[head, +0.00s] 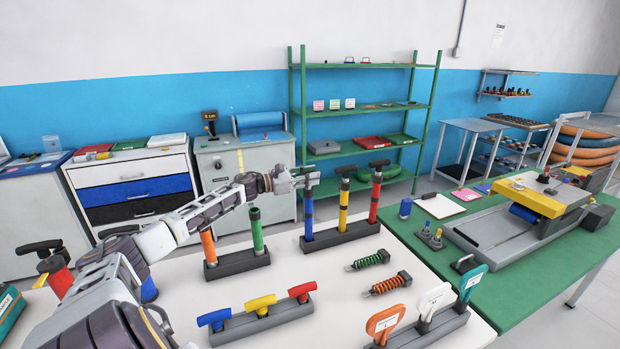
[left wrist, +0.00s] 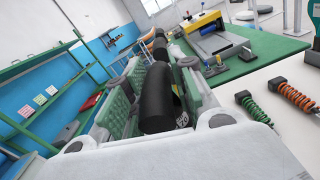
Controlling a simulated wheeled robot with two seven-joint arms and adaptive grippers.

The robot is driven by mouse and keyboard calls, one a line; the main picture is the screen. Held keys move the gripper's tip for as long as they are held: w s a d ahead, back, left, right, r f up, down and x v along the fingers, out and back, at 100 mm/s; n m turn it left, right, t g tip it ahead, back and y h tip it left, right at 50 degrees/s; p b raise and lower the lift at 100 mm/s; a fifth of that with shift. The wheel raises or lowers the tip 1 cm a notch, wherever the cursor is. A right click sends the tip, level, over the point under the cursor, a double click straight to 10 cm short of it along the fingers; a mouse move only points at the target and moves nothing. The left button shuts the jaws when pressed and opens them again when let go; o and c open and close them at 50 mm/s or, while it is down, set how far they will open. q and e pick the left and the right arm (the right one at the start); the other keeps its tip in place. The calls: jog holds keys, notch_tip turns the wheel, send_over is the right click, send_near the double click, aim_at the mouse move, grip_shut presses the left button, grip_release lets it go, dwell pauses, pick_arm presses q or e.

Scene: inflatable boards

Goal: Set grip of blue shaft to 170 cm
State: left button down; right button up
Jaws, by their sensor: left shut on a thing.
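The blue shaft (head: 309,214) stands upright in a dark rack (head: 340,238) beside a yellow shaft (head: 343,203) and a red shaft (head: 375,198). My left gripper (head: 302,178) is at the top of the blue shaft, shut on its black grip. In the left wrist view the dark grip (left wrist: 157,100) sits between the fingers of my left gripper (left wrist: 155,95). The gripper hides most of the grip in the head view. My right gripper is not in view.
An orange shaft (head: 208,248) and a green shaft (head: 257,232) stand to the left. In front are a rack of coloured handles (head: 262,323), two springs (head: 385,284) and upright labelled paddles (head: 430,303). A green table (head: 430,245) adjoins on the right.

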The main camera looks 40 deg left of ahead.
pick_arm(q)
jog(key=shift+f, duration=0.2)
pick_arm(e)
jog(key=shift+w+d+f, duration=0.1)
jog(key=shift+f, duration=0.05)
pick_arm(q)
jog(key=c, duration=1.4)
grip_release()
jog(key=shift+f, duration=0.1)
jog(key=shift+c, duration=0.2)
jog(key=shift+o, duration=1)
jog(key=shift+a, duration=0.1)
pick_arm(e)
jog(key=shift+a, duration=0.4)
pick_arm(q)
jog(key=shift+s, duration=0.1)
